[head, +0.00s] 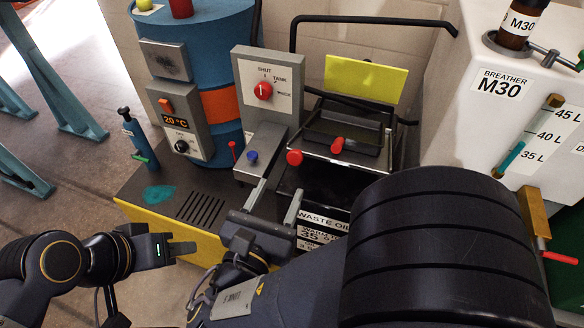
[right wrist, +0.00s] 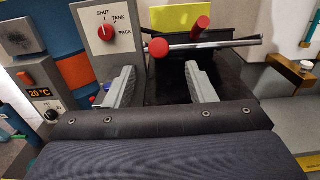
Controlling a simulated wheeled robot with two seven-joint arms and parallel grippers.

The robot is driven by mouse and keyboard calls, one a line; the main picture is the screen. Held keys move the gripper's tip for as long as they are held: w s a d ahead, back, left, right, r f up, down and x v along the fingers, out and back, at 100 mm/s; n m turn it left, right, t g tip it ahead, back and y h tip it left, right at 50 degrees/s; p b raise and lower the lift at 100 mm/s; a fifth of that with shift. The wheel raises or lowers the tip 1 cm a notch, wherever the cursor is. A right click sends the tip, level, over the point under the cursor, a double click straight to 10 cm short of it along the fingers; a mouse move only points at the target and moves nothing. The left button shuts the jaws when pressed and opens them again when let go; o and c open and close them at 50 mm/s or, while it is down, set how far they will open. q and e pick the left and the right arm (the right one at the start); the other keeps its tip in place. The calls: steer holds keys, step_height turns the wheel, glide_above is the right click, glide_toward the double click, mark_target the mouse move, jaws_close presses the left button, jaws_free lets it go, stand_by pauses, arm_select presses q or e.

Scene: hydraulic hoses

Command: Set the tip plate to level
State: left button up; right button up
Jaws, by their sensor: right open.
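A dark, shallow tray-like plate (head: 345,130), which looks like the tip plate, sits above the waste oil box; I cannot tell its tilt exactly. At its front are a red knob (head: 294,157) on the left and a second red knob (head: 337,145). The right wrist view shows the left knob (right wrist: 159,48) on the end of a metal bar, with the other knob (right wrist: 200,27) behind. My right gripper (head: 275,202) is open and empty in front of and below the knobs, apart from them. My left gripper (head: 180,249) is at lower left, away from the plate; its fingers show edge-on.
A selector panel with a red dial (head: 263,91) stands left of the plate. A blue drum (head: 215,40) is behind it. A yellow-green panel (head: 366,79) and a black rail (head: 372,20) stand behind the plate. A white M30 tank (head: 450,120) is at right.

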mark_target(294, 160)
steer(key=x, duration=0.7)
steer(key=shift+w, duration=0.3)
steer(key=shift+c, duration=0.2)
jaws_close()
